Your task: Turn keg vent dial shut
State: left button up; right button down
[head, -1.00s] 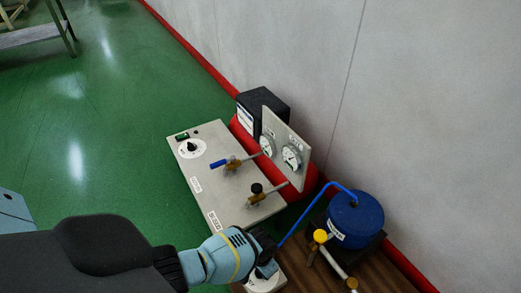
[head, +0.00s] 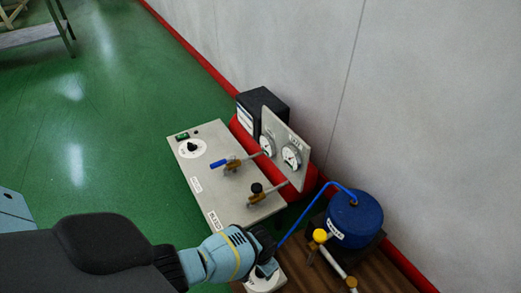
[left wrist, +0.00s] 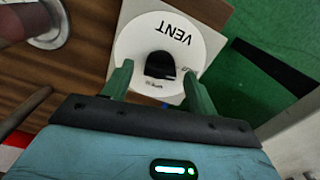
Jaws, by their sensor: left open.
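The vent dial (left wrist: 158,65) is a black knob on a white round plate marked VENT (left wrist: 190,48), seen in the left wrist view. My left gripper (left wrist: 158,84) is open, with its green fingers on either side of the knob's near part; I cannot tell whether they touch it. In the head view the left gripper (head: 266,268) is over the white plate (head: 262,285) at the bottom, and the knob is hidden beneath it. The blue keg (head: 355,222) stands to the right with a blue hose (head: 300,225). My right gripper is not in view.
A grey panel (head: 210,178) beyond the gripper carries another black dial (head: 192,147), a blue-handled valve (head: 219,163) and a black-knobbed valve (head: 256,189). Two gauges (head: 291,157) stand behind it. A yellow-knobbed valve (head: 320,236) is close to the right of the gripper.

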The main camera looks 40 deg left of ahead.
pick_arm(q)
notch_tip(320, 180, up, 6)
jog(key=p, duration=0.3)
jog(key=shift+w+r+p, duration=0.1)
jog(key=shift+r+p, duration=0.05)
jog(key=shift+p, duration=0.15)
jog(key=shift+r+p, duration=0.3)
jog(key=shift+r, duration=0.2)
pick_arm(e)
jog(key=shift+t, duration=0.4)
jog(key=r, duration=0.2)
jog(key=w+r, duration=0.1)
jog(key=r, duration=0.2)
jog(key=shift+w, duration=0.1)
pick_arm(q)
jog(key=shift+f, duration=0.1)
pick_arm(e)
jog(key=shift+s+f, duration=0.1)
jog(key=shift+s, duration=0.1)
